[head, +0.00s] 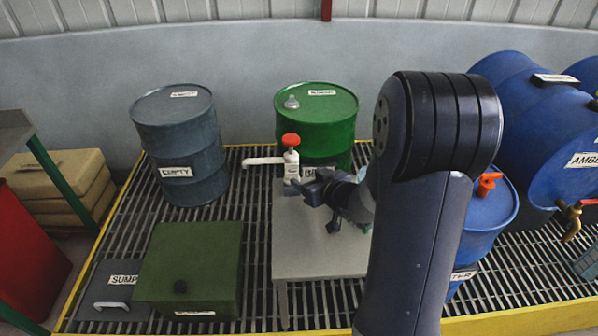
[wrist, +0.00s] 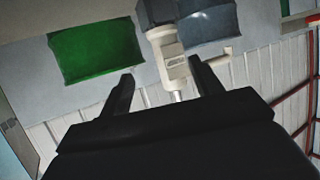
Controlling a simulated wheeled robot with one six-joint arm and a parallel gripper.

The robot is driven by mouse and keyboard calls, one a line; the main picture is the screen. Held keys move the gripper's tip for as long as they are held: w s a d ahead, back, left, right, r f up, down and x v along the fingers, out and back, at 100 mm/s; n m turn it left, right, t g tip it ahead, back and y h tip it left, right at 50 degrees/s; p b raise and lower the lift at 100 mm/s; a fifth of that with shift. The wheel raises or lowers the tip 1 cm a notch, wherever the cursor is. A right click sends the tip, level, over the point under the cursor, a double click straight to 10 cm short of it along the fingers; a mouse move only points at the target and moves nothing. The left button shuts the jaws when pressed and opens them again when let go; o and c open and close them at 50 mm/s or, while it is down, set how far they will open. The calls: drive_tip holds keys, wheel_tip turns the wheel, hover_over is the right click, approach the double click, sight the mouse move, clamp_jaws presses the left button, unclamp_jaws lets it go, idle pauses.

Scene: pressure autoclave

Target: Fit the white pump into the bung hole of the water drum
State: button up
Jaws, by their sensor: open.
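The white pump (head: 291,168) with a red cap stands upright on a small grey table, its spout pointing left. In the wrist view the pump (wrist: 172,58) shows ahead of my fingers, nearer the right one. My gripper (head: 308,187) is open beside the pump's lower right side; the wrist view shows the two fingers apart (wrist: 160,78). Whether they touch the pump, I cannot tell. The blue water drum (head: 497,212), its label partly reading "TER", stands at the right behind my arm. An orange-red fitting (head: 488,184) is on its top. I cannot make out its bung hole.
The grey table (head: 325,250) is otherwise mostly bare. A green drum (head: 333,133) stands behind it and a blue-grey "EMPTY" drum (head: 180,145) to its left. A green box (head: 190,265) is at front left. Large blue drums (head: 545,120) lie on their sides at right.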

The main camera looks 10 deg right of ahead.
sight(295, 174)
drive_tip(key=x, duration=0.3)
drive_tip(key=shift+w+a+f, duration=0.15)
drive_tip(key=shift+w+f, duration=0.05)
drive_tip(key=shift+w, duration=0.05)
drive_tip(key=x, duration=0.5)
drive_tip(key=shift+w+a+f+b, duration=0.15)
drive_tip(key=shift+a+b, duration=0.15)
drive_tip(key=shift+a, duration=0.15)
drive_tip(key=c, duration=1.3)
